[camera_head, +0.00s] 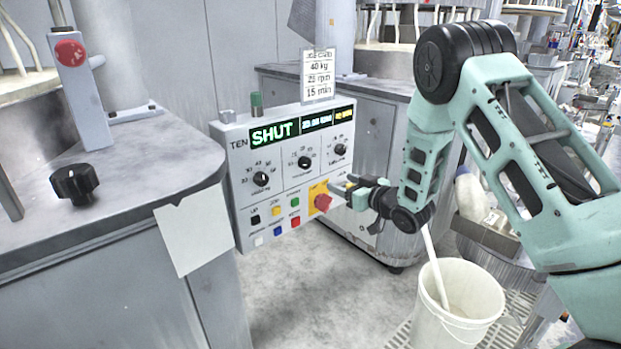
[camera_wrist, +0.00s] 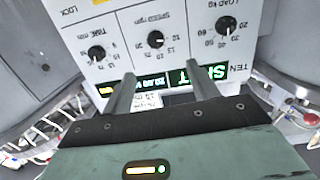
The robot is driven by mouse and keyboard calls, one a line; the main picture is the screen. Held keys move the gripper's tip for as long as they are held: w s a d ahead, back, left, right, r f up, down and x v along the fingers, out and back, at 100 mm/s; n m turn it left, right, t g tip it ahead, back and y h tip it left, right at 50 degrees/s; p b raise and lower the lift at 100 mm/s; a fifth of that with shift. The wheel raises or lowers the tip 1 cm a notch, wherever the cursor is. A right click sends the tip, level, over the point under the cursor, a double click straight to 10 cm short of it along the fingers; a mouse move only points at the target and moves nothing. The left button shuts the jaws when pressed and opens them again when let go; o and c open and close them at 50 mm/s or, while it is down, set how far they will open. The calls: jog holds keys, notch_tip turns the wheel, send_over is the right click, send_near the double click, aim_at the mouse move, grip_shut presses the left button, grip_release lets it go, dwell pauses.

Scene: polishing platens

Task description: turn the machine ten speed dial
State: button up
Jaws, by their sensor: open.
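The machine ten control panel (camera_head: 240,175) is a white box marked TEN, with a green display reading SHUT. The speed dial (camera_head: 304,162) is the black middle knob of three; it also shows in the wrist view (camera_wrist: 155,39), where the panel is upside down. The load dial (camera_head: 261,179) is to its left and the time dial (camera_head: 340,142) to its right. My gripper (camera_head: 343,187) is open and empty in front of the panel's right part, near the red stop button (camera_head: 323,202). In the wrist view my fingers (camera_wrist: 163,83) are apart, with the speed dial beyond the tips, untouched.
A grey bench (camera_head: 120,165) with a loose black knob (camera_head: 74,183) stands at left. Coloured buttons (camera_head: 276,211) sit below the dials. A card (camera_head: 318,75) stands on the panel top. A white bucket (camera_head: 458,305) is on the floor below my arm.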

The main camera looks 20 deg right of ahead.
jog(key=d+f, duration=0.2)
jog(key=y, duration=0.1)
send_near(308, 165)
jog(key=shift+t, duration=0.3)
jog(key=x, duration=0.8)
jog(key=shift+w+a+f, duration=0.15)
jog(key=shift+w+a, duration=0.05)
jog(key=shift+a, duration=0.05)
jog(key=c, duration=1)
